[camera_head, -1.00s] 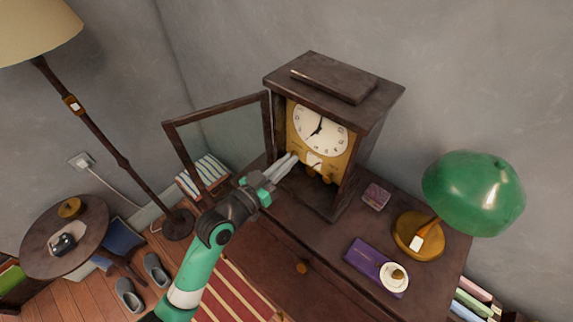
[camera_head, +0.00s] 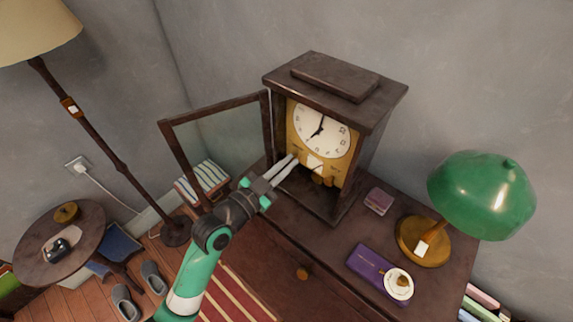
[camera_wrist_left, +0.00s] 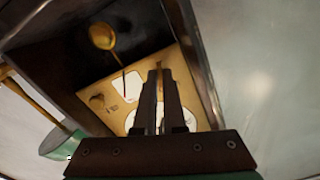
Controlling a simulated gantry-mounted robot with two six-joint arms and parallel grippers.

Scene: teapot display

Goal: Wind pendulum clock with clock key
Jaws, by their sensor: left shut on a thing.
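The pendulum clock (camera_head: 372,130) stands on a dark cabinet with its glass door (camera_head: 222,140) swung open to the left. Its white dial (camera_head: 318,130) sits on a gold plate (camera_head: 348,165); the brass pendulum bob (camera_wrist_left: 102,36) hangs below, upside down in the left wrist view. My left gripper (camera_head: 296,159) reaches in from the left, fingertips at the plate's left side below the dial. In the left wrist view its fingers (camera_wrist_left: 160,75) are close together against the plate. They are shut on the clock key, which is mostly hidden between them. My right gripper is out of view.
The open door stands close left of my gripper. A floor lamp (camera_head: 100,140) stands further left.

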